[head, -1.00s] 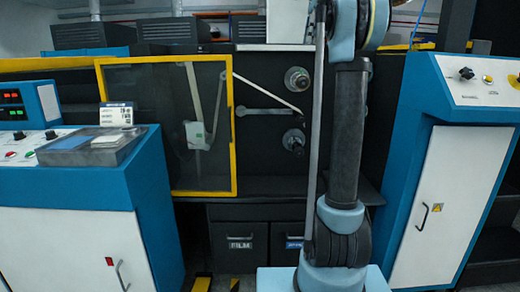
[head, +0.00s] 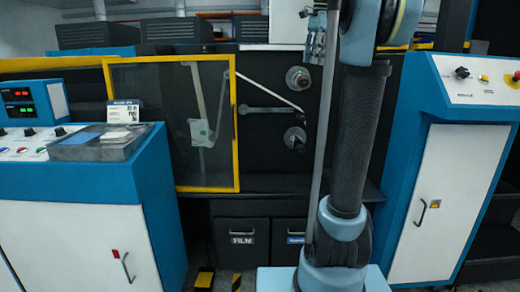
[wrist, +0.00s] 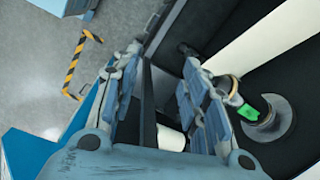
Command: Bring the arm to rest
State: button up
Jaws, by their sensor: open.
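My arm (head: 358,130) stands upright in front of the laminating machine in the head view, its base low at center right and its upper joint cut by the top edge. My gripper (wrist: 162,62) is open in the wrist view, with its two padded fingers apart and nothing seen held between them. Part of it shows beside the upper arm in the head view (head: 315,32). Beyond the fingers, the wrist view shows grey floor, a dark machine surface and a round spindle (wrist: 268,118) with a green mark beside it.
A yellow-framed clear guard (head: 238,130) and two spindles (head: 297,78) are behind my arm. Blue-topped cabinets stand at left (head: 75,225) and right (head: 455,190). A tray (head: 100,146) sits on the left one. Bins, one marked FILM (head: 242,240), are below.

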jog(key=s+f+n, duration=0.4)
jog(key=s+f, duration=0.6)
jog(key=f, duration=0.6)
jog(key=s+f+n+t, duration=0.1)
jog(key=s+f+n, duration=0.4)
jog(key=s+f, duration=0.4)
jog(key=s+a+f+n+h, duration=0.1)
jog(key=s+f+n, duration=0.4)
jog(key=f, duration=1.7)
jog(key=s, duration=0.5)
jog(key=shift+s+f+t, duration=0.3)
jog(key=shift+f+t, duration=0.1)
jog(key=shift+w+f, duration=0.2)
jog(key=shift+w, duration=0.25)
